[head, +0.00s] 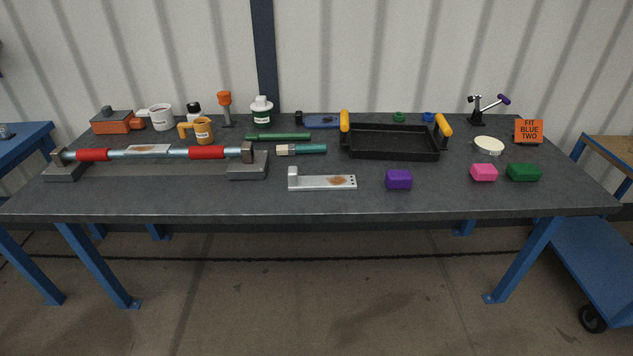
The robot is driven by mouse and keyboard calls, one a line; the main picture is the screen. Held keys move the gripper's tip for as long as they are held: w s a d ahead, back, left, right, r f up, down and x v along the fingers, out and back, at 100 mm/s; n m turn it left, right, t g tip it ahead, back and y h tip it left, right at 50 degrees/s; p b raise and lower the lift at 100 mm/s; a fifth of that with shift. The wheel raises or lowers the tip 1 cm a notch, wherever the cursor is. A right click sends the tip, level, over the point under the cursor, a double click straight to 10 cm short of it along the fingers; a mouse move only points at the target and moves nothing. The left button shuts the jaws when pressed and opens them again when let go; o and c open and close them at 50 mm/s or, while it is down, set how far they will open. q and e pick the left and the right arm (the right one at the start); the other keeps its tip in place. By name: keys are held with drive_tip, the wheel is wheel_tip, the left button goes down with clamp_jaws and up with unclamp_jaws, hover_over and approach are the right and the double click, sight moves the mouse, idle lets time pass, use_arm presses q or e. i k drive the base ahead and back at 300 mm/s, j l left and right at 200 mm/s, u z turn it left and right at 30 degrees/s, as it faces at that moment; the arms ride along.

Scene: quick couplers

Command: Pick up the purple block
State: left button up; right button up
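The purple block (399,180) lies on the dark grey workbench (230,202), right of centre and close to the front edge. Its top and front faces show fully and nothing covers it. It stands apart from the things around it. Neither my left nor my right gripper shows in the head view.
A metal bracket (325,183) lies left of the purple block, and a black tray (394,156) with yellow handles stands behind it. A pink block (483,173) and a green block (523,173) sit to the right. The bench between the purple and pink blocks is clear.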

sight(396, 180)
drive_tip(key=i, duration=0.85)
